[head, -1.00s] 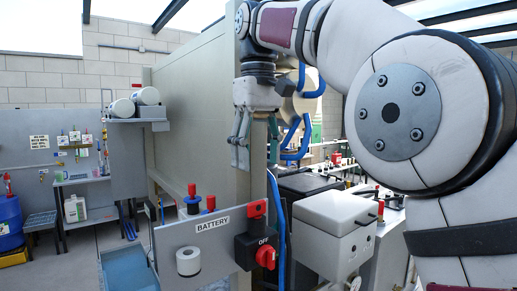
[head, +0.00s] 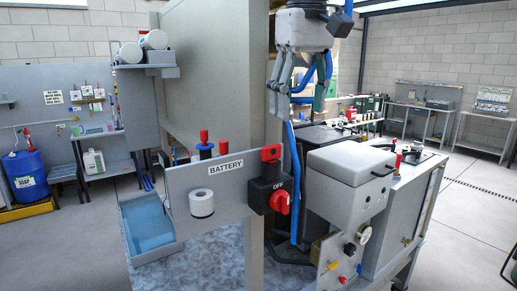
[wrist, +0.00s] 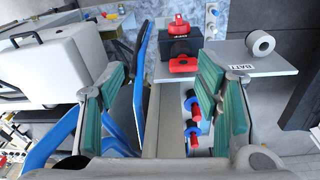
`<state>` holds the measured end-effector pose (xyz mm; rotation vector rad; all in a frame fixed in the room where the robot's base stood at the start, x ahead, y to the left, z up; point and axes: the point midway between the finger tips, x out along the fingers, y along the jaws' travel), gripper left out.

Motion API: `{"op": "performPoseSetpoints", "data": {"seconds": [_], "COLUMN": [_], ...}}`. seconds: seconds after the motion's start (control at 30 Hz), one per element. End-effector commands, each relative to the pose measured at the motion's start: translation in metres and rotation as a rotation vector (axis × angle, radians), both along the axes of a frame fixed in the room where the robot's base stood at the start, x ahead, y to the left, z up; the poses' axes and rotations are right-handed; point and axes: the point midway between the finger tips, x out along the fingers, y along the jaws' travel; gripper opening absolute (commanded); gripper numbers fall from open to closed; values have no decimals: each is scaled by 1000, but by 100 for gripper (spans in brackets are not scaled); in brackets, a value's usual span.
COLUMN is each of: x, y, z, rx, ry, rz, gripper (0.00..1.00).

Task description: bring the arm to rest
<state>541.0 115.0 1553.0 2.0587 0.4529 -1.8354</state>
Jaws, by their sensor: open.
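My gripper (head: 295,105) hangs fingers-down near the top middle of the head view, in front of the tall grey post. It is open. In the wrist view its two green-padded fingers (wrist: 163,105) stand apart with nothing held between them.
The battery panel (head: 181,182) with a red switch (head: 279,201) and white roll (head: 201,204) is below and left of the gripper. A blue hose (head: 294,170) runs close by. A white lidded box (head: 350,175) stands at lower right. Floor at right is clear.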

Motion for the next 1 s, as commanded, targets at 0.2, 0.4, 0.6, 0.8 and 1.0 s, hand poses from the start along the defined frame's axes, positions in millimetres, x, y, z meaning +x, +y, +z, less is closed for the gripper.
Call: {"op": "performPoseSetpoints", "data": {"seconds": [0.2,0.4,0.6,0.8,1.0], "x": [-27,-61,-97,-125,-136], "y": [-39,-71,-97,-111,-115], "z": [-41,-97,-167,-229,-254], "rx": [26,56,91,121,134], "ry": [-101,-190,-277,-345,-371], "rz": [-121,-232,-343,-425,-458], "gripper": [58,58,58,58,58]}}
